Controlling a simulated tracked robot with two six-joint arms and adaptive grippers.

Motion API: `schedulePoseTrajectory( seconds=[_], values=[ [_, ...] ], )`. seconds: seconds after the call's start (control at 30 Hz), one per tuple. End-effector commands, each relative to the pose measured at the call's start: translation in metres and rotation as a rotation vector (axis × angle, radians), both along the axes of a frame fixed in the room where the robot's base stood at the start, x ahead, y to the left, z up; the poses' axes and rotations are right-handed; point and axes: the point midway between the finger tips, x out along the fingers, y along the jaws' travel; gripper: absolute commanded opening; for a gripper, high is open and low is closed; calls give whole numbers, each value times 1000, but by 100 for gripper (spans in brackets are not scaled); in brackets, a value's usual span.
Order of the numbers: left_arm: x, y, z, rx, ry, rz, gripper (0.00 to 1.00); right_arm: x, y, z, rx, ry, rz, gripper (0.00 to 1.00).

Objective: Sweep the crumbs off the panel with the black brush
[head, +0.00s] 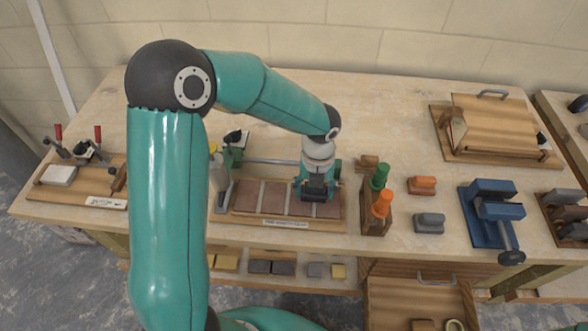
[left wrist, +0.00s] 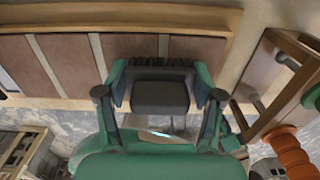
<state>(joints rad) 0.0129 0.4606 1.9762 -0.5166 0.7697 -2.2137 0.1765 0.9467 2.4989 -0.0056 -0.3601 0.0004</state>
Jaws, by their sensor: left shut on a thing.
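The panel (head: 247,196) is a row of reddish-brown tiles with pale joints, set in a wooden tray near the table's front edge. My left gripper (head: 316,186) is above the panel's right part, pointing down. It is shut on a dark block-like thing, which I take as the black brush (left wrist: 160,95); its bristles are not clear. In the left wrist view the panel (left wrist: 65,62) lies behind the brush. I cannot tell whether the brush touches the tiles. I can make out no crumbs. My right gripper is not in view.
A wooden holder (head: 374,221) with green and orange handles stands close right of the panel. A metal bar (head: 268,161) runs behind it. Farther right are orange and grey blocks and a blue vise (head: 492,212). A clamp board (head: 80,184) lies left. The table's back middle is clear.

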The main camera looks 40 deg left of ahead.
Motion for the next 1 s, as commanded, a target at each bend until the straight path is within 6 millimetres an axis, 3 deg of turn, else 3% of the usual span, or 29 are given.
schedulePoseTrajectory(
  seconds=[0.23,0.37,1.0],
  values=[
    [0,-14,0,-1,1,11,35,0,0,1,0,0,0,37],
    [0,-13,29,-2,-6,15,35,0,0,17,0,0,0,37],
    [-1,-11,79,-1,0,18,35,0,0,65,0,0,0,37]
  ],
)
